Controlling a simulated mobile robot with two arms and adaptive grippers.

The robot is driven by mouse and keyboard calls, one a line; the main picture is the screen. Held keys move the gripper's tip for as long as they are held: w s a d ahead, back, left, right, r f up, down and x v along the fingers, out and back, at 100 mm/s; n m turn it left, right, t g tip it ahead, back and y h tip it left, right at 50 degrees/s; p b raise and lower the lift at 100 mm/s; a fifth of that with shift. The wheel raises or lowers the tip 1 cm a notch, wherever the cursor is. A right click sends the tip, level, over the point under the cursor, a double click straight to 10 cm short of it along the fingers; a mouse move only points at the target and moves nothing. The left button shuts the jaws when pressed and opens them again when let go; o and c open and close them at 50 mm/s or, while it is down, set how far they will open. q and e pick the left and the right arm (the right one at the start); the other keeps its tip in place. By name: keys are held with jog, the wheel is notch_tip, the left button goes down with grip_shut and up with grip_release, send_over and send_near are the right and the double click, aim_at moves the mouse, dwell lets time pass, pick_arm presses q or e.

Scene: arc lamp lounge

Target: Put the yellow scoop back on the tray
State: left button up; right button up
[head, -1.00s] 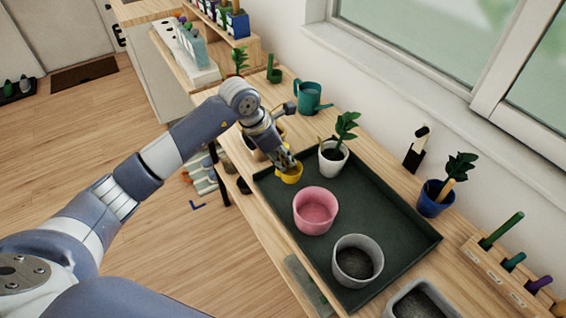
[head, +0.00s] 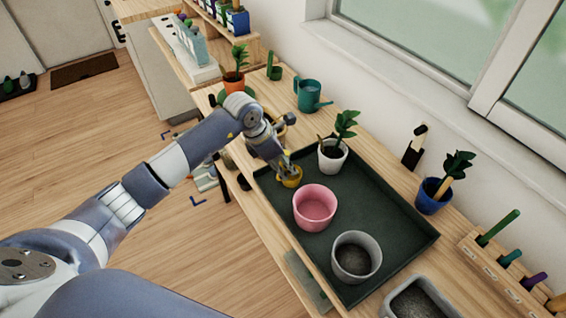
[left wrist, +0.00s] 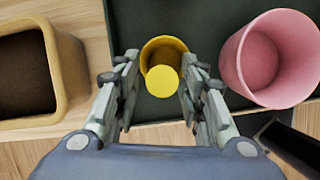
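The yellow scoop (head: 291,178) is at the far left corner of the dark green tray (head: 375,215), with its bowl low over the tray or on it; I cannot tell for certain that it touches. In the left wrist view its bowl (left wrist: 163,50) shows against the tray, with the round handle end (left wrist: 163,80) pointing up toward the camera. My left gripper (head: 284,163) is above the scoop. Its fingers (left wrist: 163,95) stand on both sides of the handle, with a small gap visible on each side. My right gripper is not in view.
A pink pot (head: 314,208), a grey pot (head: 356,256) and a white pot with a plant (head: 332,157) stand on the tray. A tan pot of soil (left wrist: 28,75) is just left of my gripper in the wrist view. A teal watering can (head: 308,96) stands behind.

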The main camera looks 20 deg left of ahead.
pick_arm(q)
jog(key=shift+r, duration=0.2)
jog(key=b+v, duration=0.1)
jog(key=v, duration=1.1)
jog(key=shift+b, duration=0.4)
